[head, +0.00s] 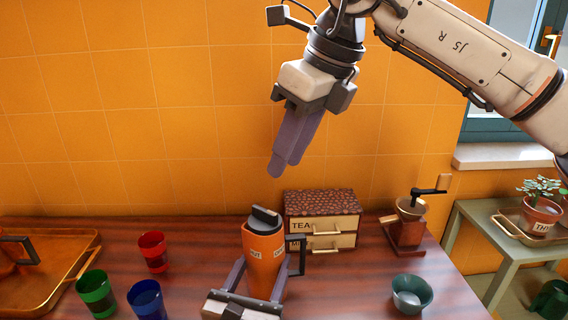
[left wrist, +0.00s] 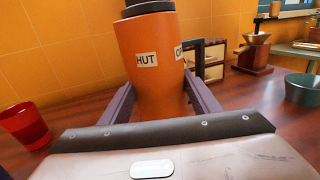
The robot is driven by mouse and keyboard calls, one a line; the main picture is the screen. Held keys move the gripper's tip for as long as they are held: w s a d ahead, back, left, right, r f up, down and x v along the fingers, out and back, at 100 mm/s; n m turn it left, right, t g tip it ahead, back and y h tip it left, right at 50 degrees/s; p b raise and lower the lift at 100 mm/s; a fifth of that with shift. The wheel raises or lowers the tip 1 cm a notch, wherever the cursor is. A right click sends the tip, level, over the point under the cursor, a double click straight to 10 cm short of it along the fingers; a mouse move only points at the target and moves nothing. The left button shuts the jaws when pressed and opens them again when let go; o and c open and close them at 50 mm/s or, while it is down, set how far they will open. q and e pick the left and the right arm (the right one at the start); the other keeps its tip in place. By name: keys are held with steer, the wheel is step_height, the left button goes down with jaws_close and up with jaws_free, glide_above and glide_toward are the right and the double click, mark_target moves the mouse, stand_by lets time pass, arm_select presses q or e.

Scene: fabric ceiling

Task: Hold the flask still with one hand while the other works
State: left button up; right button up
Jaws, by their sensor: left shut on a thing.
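The orange flask (head: 264,262) stands upright on the dark wooden table, with a dark lid on top and a dark handle on its right side. In the left wrist view the flask (left wrist: 152,60) fills the space between the fingers and shows white labels, one reading "HUT". My left gripper (head: 265,270) is shut on the flask's body, one finger on each side. My right gripper (head: 276,170) hangs in the air above and behind the flask, fingers pointing down, touching nothing. Its fingers overlap from this angle, so their gap is hidden.
Red (head: 153,252), green (head: 97,294) and blue (head: 146,300) cups stand left of the flask, near a tray (head: 84,262). A drawer box (head: 322,204) stands behind right. A grinder (head: 405,232) and teal bowl (head: 412,294) are right. A plant (head: 541,209) stands on a side table.

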arm_select(q)
steer(key=o, duration=1.9)
steer(key=shift+o, duration=0.2)
steer(key=shift+s, duration=0.1)
